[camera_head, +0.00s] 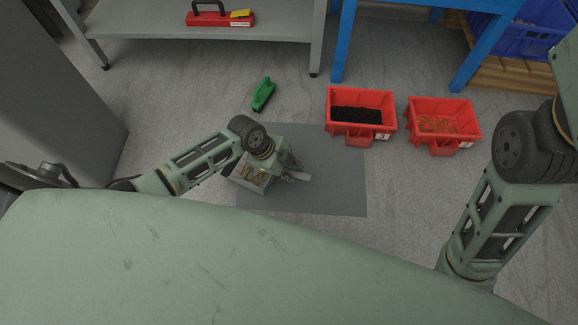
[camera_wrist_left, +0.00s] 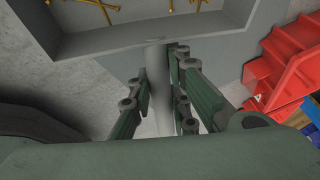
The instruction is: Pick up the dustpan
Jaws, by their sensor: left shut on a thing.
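The dustpan (camera_head: 246,183) is a light grey pan with brass-coloured screws or nails in it and a pale round handle. It is at the grey mat, partly hidden by my left arm; I cannot tell whether it touches the mat. My left gripper (camera_head: 292,166) is shut on the handle, which sticks out to the right. In the left wrist view the dustpan's rim (camera_wrist_left: 110,42) lies across the top, and its handle (camera_wrist_left: 156,72) runs down between the fingers of the gripper (camera_wrist_left: 160,98). My right gripper is out of view; only part of that arm shows.
A green brush (camera_head: 263,94) lies on the floor beyond the mat (camera_head: 335,190). Red bins hold black pieces (camera_head: 347,97) and brass-coloured pieces (camera_head: 437,105). A grey shelf (camera_head: 270,33) with a red toolbox (camera_head: 220,18) and a blue table frame (camera_head: 344,45) stand behind.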

